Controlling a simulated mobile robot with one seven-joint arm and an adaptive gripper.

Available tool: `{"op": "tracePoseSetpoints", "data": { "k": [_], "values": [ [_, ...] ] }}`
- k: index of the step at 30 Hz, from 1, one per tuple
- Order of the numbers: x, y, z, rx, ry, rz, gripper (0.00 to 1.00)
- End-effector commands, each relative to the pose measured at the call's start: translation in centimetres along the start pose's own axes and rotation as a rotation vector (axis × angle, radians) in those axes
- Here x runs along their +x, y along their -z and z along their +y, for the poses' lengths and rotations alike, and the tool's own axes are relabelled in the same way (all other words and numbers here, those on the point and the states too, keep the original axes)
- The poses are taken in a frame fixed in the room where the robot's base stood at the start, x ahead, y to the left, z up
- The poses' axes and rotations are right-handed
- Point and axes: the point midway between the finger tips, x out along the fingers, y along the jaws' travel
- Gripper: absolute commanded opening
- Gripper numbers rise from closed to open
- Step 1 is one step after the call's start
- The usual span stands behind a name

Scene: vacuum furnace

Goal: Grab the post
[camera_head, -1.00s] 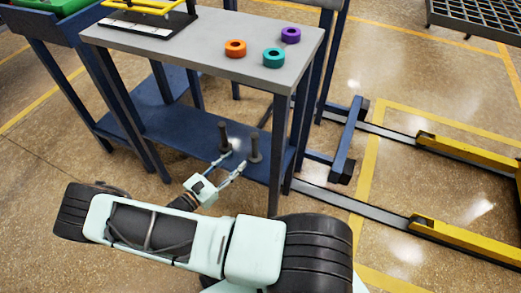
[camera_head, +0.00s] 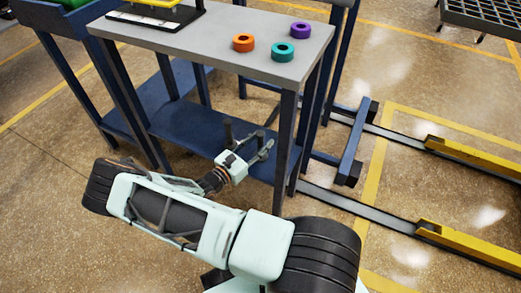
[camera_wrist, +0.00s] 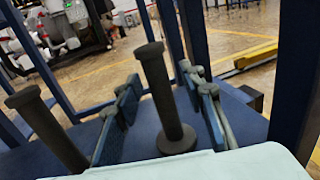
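Two dark grey posts with round bases stand on the blue lower shelf (camera_head: 187,121) of a table. In the wrist view, one post (camera_wrist: 160,95) stands upright between the two fingers of my gripper (camera_wrist: 163,84). Gaps show between this post and both fingers, so the gripper is open around it without gripping. The other post (camera_wrist: 45,125) is outside the fingers, to the left, and its base is hidden. In the head view, my gripper (camera_head: 256,141) reaches in over the shelf's front edge; its fingers partly hide the right post, and the left post (camera_head: 228,129) stands beside it.
The grey table top (camera_head: 215,50) is above the shelf and holds an orange ring (camera_head: 243,43), a teal ring (camera_head: 283,52) and a purple ring (camera_head: 300,30). A blue table leg (camera_head: 287,145) is close to the right of my gripper. Yellow floor rails (camera_head: 470,245) lie at the right.

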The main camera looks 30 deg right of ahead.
Motion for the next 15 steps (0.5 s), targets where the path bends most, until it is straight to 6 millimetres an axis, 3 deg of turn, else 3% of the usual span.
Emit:
{"op": "tracePoseSetpoints", "data": {
  "k": [6,15],
  "values": [
    [0.09,-0.04,0.02,0.001,-0.001,0.000,0.36],
    [0.06,-0.02,0.02,0.001,-0.001,0.000,0.03]
  ]
}}
